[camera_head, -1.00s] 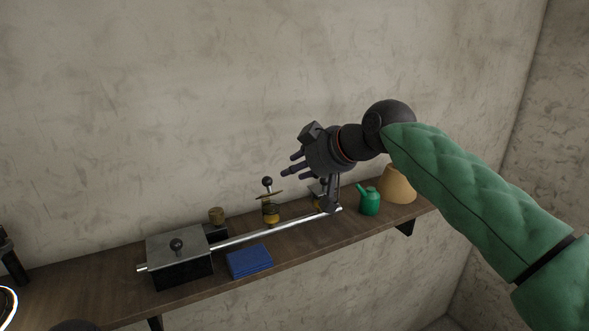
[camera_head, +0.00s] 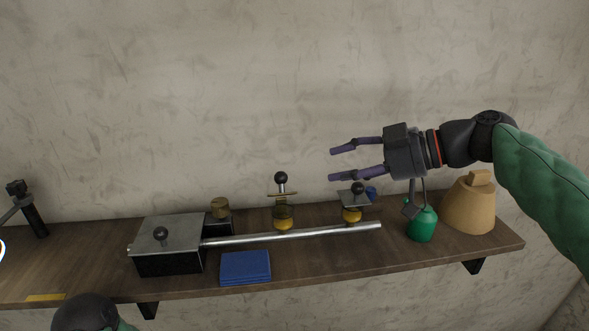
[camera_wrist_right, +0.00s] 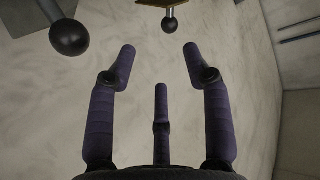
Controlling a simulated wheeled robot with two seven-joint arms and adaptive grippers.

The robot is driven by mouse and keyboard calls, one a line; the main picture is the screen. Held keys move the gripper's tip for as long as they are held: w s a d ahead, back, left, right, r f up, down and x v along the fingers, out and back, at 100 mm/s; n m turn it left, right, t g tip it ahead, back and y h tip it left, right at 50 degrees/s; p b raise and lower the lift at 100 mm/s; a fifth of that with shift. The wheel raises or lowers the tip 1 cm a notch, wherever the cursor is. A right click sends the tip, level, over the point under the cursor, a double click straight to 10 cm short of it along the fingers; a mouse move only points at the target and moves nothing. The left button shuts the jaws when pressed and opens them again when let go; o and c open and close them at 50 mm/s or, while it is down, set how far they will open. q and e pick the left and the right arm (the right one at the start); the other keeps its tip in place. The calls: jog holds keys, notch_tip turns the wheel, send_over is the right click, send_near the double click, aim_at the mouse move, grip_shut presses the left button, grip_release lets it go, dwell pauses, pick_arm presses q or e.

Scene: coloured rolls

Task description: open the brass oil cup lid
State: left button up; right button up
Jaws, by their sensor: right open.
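The brass oil cup (camera_head: 283,214) stands on the shelf behind the metal rod. Its flat brass lid (camera_head: 275,194) lies across the top with a black ball knob (camera_head: 281,178). The lid (camera_wrist_right: 150,3) is cut off at the top of the right wrist view; its knob (camera_wrist_right: 170,25) shows beyond my fingers. My right gripper (camera_head: 340,163) is open and empty. It hangs in the air to the right of the knob, fingers pointing left, touching nothing. It also shows in the right wrist view (camera_wrist_right: 160,62).
A second cup with a grey plate lid (camera_head: 351,197) stands below my right fingers. A green oil can (camera_head: 422,224) and tan cone (camera_head: 466,208) are further right. A metal rod (camera_head: 300,235), grey-lidded box (camera_head: 185,229) and blue stack (camera_head: 245,267) lie nearer. The wall is close behind.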

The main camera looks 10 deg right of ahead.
aim_at(287, 178)
jog(key=shift+n, duration=0.3)
jog(key=p+x, duration=0.1)
jog(key=x, duration=0.2)
jog(key=p+x, duration=0.1)
jog(key=x, duration=0.2)
jog(key=p+x, duration=0.1)
jog(key=x, duration=0.3)
jog(key=shift+s+a+r, duration=0.35)
jog(key=shift+s+r, duration=0.05)
jog(key=shift+r, duration=0.05)
jog(key=shift+w+a+f+p, duration=0.25)
jog(key=shift+a+f+p, duration=0.05)
jog(key=shift+a, duration=0.25)
jog(key=shift+d, duration=0.1)
grip_shut()
